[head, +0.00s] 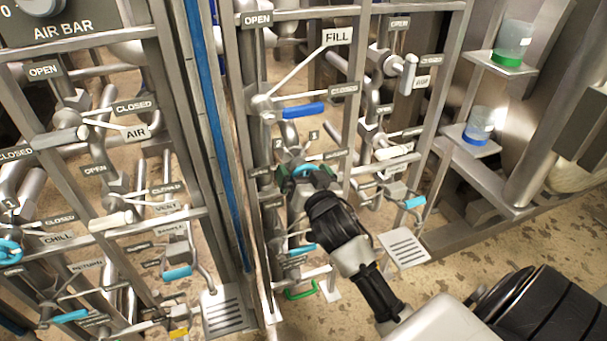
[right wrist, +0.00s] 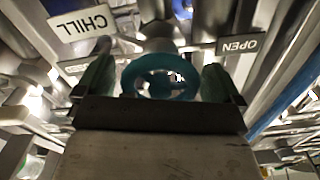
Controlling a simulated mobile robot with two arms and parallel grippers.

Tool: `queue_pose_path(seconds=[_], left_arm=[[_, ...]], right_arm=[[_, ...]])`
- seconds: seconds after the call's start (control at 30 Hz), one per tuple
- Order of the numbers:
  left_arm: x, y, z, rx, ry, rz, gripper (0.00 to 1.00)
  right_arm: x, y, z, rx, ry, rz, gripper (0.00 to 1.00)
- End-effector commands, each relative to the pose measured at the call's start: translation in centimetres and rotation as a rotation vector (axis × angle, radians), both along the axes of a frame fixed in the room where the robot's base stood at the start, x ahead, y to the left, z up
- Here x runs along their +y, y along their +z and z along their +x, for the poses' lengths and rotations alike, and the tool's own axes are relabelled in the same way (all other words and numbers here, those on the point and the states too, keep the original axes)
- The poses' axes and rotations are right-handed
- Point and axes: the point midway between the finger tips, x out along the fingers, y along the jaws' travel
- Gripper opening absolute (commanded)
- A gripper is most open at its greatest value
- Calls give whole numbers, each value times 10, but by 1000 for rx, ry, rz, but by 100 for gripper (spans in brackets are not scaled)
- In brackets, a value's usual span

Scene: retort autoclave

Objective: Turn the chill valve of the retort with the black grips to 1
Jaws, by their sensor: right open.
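My right gripper (head: 306,180) is open, its two green fingertips on either side of a teal handwheel (head: 305,168) on the right pipe panel. In the right wrist view the handwheel (right wrist: 160,93) sits between the open fingers, seen nearly face on, with a CHILL tag (right wrist: 83,22) at its upper left and an OPEN tag (right wrist: 240,44) at its right. I cannot tell whether the fingers touch the rim. The gripper hides much of the wheel in the head view. I cannot make out black grips on either panel. My left gripper is not in view.
A blue lever (head: 302,111) sits above the wheel, under the FILL tag (head: 337,36). The left panel has another blue handwheel (head: 10,252) beside its own CHILL tag (head: 58,238). Pipes and frame bars crowd the wheel. Two cups stand on shelves at the right.

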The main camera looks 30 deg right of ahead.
Motion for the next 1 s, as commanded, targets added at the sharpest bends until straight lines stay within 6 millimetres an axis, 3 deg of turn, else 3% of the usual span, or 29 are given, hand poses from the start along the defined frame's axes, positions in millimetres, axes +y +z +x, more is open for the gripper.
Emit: queue_pose_path(seconds=[0.3, 0.63, 1.0], left_arm=[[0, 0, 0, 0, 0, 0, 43], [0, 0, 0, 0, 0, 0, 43], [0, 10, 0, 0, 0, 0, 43]], right_arm=[[-1, 0, 2, 1, 0, 0, 96], [-1, 0, 2, 1, 0, 0, 48], [0, 2, 2, 17, 0, -67, 48]])
